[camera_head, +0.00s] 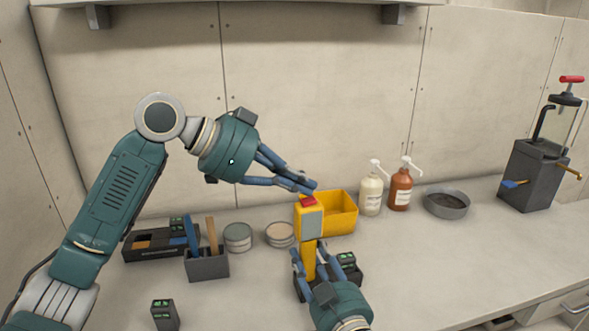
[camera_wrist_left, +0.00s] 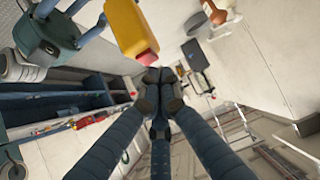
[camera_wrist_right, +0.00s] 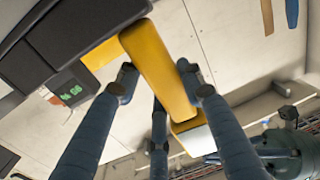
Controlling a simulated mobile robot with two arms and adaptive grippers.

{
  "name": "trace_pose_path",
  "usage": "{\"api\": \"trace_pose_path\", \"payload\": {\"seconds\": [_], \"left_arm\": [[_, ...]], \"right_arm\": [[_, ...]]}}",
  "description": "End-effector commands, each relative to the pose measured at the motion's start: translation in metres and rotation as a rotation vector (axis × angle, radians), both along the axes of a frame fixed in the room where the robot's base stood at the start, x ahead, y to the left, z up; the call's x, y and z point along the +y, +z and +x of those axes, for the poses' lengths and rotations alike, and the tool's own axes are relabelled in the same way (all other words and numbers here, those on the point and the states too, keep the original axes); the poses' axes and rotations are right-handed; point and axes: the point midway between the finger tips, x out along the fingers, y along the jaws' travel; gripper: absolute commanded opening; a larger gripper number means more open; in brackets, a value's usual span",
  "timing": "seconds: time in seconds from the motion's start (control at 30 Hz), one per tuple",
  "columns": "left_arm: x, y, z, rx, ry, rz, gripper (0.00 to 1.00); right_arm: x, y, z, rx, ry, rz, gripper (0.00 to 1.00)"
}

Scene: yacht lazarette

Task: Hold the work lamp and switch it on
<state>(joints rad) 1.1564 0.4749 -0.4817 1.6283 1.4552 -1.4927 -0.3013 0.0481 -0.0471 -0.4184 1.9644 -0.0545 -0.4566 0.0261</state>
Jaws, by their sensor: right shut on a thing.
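The work lamp (camera_head: 311,223) is yellow, with a pale grey panel on its head and a red button (camera_head: 308,201) on top. It is upright. My right gripper (camera_head: 319,257) is shut on the lamp's yellow handle (camera_wrist_right: 158,70), with fingers on both sides of it. My left gripper (camera_head: 313,187) is shut and empty, its fingertips just above the red button. In the left wrist view the closed fingertips (camera_wrist_left: 160,88) are close to the button (camera_wrist_left: 146,58); I cannot tell whether they touch. My right gripper hides part of the lower handle.
A dark block (camera_head: 350,268) with green displays is behind the handle. A yellow bin (camera_head: 341,213) stands behind the lamp. Tins (camera_head: 237,237), a grey holder (camera_head: 207,265) and a parts tray (camera_head: 146,246) lie left. Pump bottles (camera_head: 400,190) and a bowl (camera_head: 447,204) stand right.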

Motion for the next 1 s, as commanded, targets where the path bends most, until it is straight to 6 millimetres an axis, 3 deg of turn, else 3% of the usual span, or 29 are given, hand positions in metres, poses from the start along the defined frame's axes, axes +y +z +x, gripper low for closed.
{"api": "trace_pose_path", "payload": {"seconds": [0.43, 0.73, 1.0], "left_arm": [[-0.001, -0.003, 0.0, 0.003, -0.002, 0.011, 0.0], [-0.007, -0.008, 0.003, 0.081, -0.002, 0.201, 0.0], [-0.011, -0.011, 0.005, 0.087, 0.0, 0.204, 0.0]], "right_arm": [[0.001, -0.001, 0.0, 0.001, 0.001, -0.002, 0.01], [0.001, -0.001, 0.0, 0.001, 0.001, -0.002, 0.01], [0.001, -0.001, 0.0, 0.001, 0.001, 0.0, 0.01]]}}
